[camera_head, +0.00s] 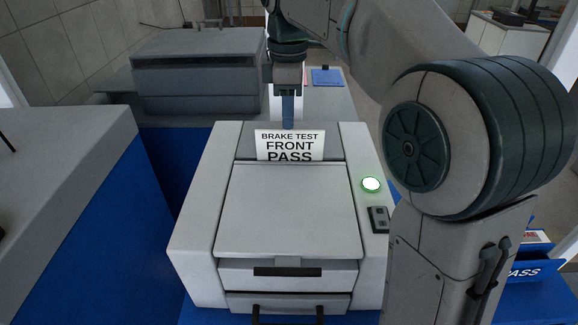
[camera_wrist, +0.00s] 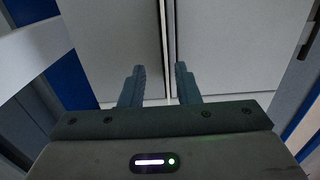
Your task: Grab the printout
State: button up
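The printout (camera_head: 290,147) is a white sheet reading "BRAKE TEST FRONT PASS", standing up out of the slot at the back of a grey printer (camera_head: 288,210). Its lower part is hidden in the printer. My gripper (camera_head: 288,124) points down just above and behind the sheet's top edge in the head view. In the wrist view my gripper (camera_wrist: 159,72) has its two fingers apart. A pale strip shows low between them, and I cannot tell whether it is the sheet. Nothing is clearly held.
A round green-lit button (camera_head: 371,185) and a small dark switch box (camera_head: 379,219) sit on the printer's right side. A grey box-shaped unit (camera_head: 198,75) stands behind at left. A blue tray marked "PASS" (camera_head: 530,275) is at lower right, partly hidden by my arm.

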aim_at(290, 135)
jog(key=shift+s+d+f+p, duration=0.1)
jog(key=shift+s+f+p, duration=0.1)
jog(key=shift+f, duration=1.15)
jog(key=shift+s+d+f+p, duration=0.1)
jog(key=shift+s+f+p, duration=0.05)
jog(key=shift+f, duration=1.2)
grip_shut()
